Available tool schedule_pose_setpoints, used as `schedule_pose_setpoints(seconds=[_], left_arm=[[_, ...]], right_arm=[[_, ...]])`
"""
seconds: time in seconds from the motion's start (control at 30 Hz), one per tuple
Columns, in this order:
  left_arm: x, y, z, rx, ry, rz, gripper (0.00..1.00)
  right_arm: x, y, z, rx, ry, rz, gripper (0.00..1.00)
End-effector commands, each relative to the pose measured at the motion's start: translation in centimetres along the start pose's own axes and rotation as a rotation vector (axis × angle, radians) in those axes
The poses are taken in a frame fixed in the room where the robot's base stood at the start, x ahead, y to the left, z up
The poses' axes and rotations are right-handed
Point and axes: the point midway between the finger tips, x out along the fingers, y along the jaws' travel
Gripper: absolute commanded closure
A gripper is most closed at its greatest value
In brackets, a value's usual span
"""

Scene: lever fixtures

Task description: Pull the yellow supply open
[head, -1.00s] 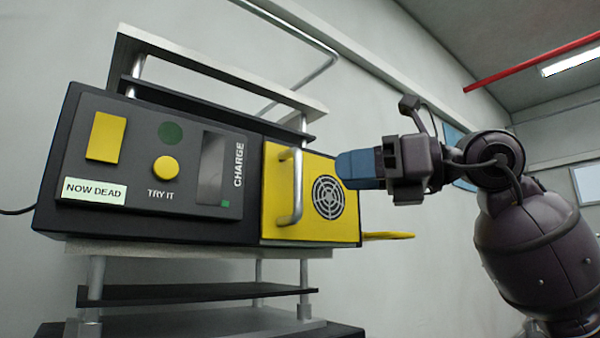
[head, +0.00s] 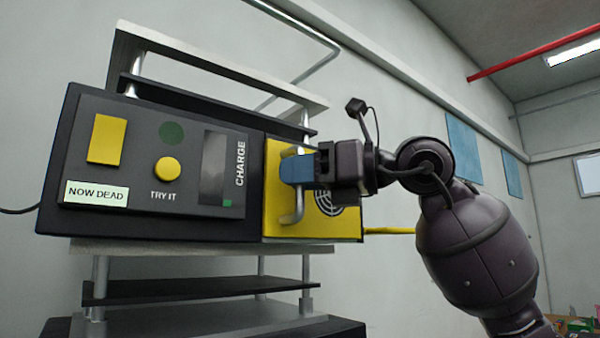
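The yellow supply (head: 277,225) is a yellow front panel with a round vent and a silver vertical bar handle (head: 298,213), at the right end of a dark machine (head: 150,222). It looks flush with the machine's front. My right gripper (head: 290,170) has come in from the right, its blue fingers over the middle of the handle. They cover part of the handle and the vent. I cannot tell whether the fingers are apart, closed, or touching the bar. My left gripper is out of view.
The machine's dark panel bears a yellow button (head: 167,169), a yellow plate (head: 106,139) and a "NOW DEAD" label (head: 95,193). It stands on a metal rack with shelves (head: 190,289). A yellow cable (head: 390,231) runs out at the right.

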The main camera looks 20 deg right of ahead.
Motion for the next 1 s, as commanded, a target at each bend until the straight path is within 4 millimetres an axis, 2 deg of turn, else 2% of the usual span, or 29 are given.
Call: schedule_pose_setpoints(seconds=[0.03,0.17,0.57,0.77,1.0], left_arm=[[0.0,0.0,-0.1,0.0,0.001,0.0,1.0],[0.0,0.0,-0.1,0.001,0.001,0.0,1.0],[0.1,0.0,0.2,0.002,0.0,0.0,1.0],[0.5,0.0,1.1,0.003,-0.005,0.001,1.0],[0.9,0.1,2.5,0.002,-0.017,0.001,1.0]], right_arm=[[0.0,0.0,0.0,0.0,0.0,0.0,0.8],[0.0,0.0,0.0,0.0,0.0,0.0,1.0],[-0.6,0.3,-0.1,-0.001,0.0,-0.001,1.0],[-3.0,1.9,-0.2,-0.006,-0.001,-0.002,1.0],[-7.2,4.8,-0.2,-0.006,0.0,-0.003,1.0]])
